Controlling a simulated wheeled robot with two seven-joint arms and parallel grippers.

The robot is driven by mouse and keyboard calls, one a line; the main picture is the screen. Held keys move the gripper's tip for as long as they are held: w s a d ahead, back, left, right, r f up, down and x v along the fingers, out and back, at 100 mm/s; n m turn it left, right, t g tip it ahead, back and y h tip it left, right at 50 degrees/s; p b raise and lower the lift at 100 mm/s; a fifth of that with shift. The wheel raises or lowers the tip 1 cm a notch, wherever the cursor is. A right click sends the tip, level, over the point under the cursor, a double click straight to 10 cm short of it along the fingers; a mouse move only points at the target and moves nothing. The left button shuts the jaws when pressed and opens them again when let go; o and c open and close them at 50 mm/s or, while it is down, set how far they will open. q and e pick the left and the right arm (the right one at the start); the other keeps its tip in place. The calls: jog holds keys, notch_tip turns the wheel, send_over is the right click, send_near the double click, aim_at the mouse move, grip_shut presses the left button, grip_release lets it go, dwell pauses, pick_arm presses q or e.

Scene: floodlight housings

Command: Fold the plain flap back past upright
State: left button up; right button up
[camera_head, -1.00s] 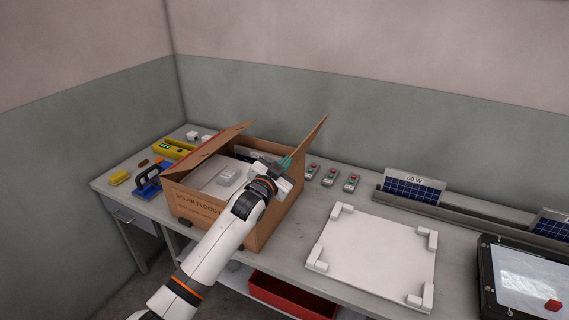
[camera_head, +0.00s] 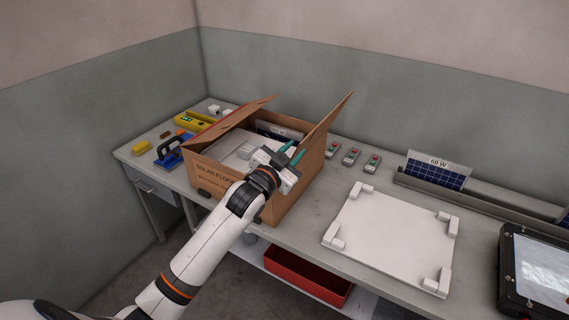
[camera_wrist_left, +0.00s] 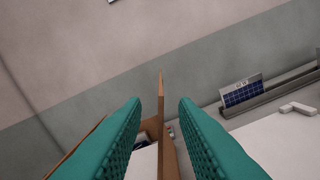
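An open brown cardboard box (camera_head: 232,187) with printed lettering on its front stands on the bench. Its plain right-hand flap (camera_head: 327,116) stands up and leans outward to the right. Another flap (camera_head: 232,121), with dark marks, rises at the box's left side. My left gripper (camera_head: 292,152) is over the box's near right part, just left of the plain flap's base. Its two teal fingers are apart. In the left wrist view, the plain flap (camera_wrist_left: 162,112) shows nearly edge-on in the gap between the fingers; I cannot tell if they touch it. My right gripper is not in view.
A pale housing (camera_head: 238,148) lies inside the box. Blue and yellow tools (camera_head: 168,152) lie left of it. Several small switch boxes (camera_head: 352,157) stand to the right, beyond them a panel rack (camera_head: 480,199). A white corner-blocked board (camera_head: 392,236) lies at front right; a red bin (camera_head: 305,274) sits below.

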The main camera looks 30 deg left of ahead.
pick_arm(q)
jog(key=s, duration=0.4)
jog(key=shift+s+a+b, duration=0.1)
jog(key=shift+b, duration=0.2)
notch_tip(320, 180, down, 21)
jog(key=a+n+g+y, duration=0.1)
jog(key=a+n+g, duration=0.1)
jog(key=g, duration=0.2)
jog(key=s+f+g, duration=0.3)
jog(key=s+f, duration=0.3)
jog(key=f, duration=0.5)
jog(key=s+f+g, duration=0.2)
jog(key=s+f, duration=0.4)
jog(key=f, duration=0.6)
jog(key=s+d+f+n+g, duration=0.1)
jog(key=s+d+f+g, duration=0.15)
jog(key=s+f, duration=1.1)
jog(key=s+d+f+g, duration=0.1)
jog(key=s+f+g, duration=0.1)
jog(key=s, duration=1)
jog(key=s+d+f+g, duration=0.2)
jog(key=s+f, duration=0.3)
jog(key=s, duration=0.8)
jog(key=shift+d+f+g+b, duration=0.2)
jog(key=shift+g+b, duration=0.2)
jog(key=shift+g, duration=0.35)
